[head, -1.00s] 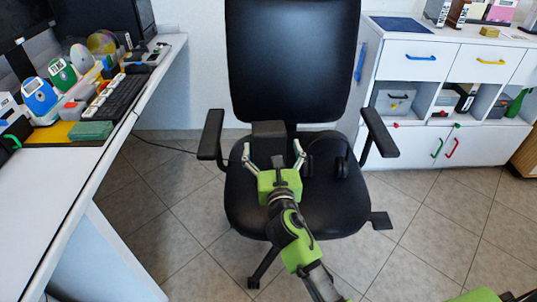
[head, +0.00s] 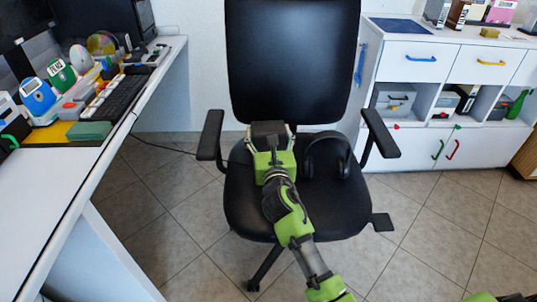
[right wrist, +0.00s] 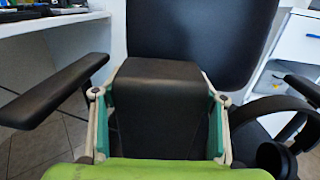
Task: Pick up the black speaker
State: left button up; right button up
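The black speaker (head: 268,128) is a dark, box-like block at the office chair's seat, near the foot of the backrest. My right gripper (head: 271,142) reaches in from the front with one finger on each side of it. In the right wrist view the speaker (right wrist: 160,95) fills the space between the fingers, and the green pads lie against both its sides. The right gripper is shut on it. The speaker's underside is hidden, so I cannot tell its height above the seat. My left gripper is not in view.
Black headphones (head: 328,157) lie on the chair seat (head: 335,215), right of my right gripper. Armrests (head: 210,134) rise on both sides. A cluttered white desk (head: 50,195) stands at the left, a white cabinet (head: 408,62) at the right. Floor shows between them.

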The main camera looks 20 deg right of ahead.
jog(key=shift+r, duration=0.1)
jog(key=c, duration=0.5)
jog(key=shift+o, duration=0.2)
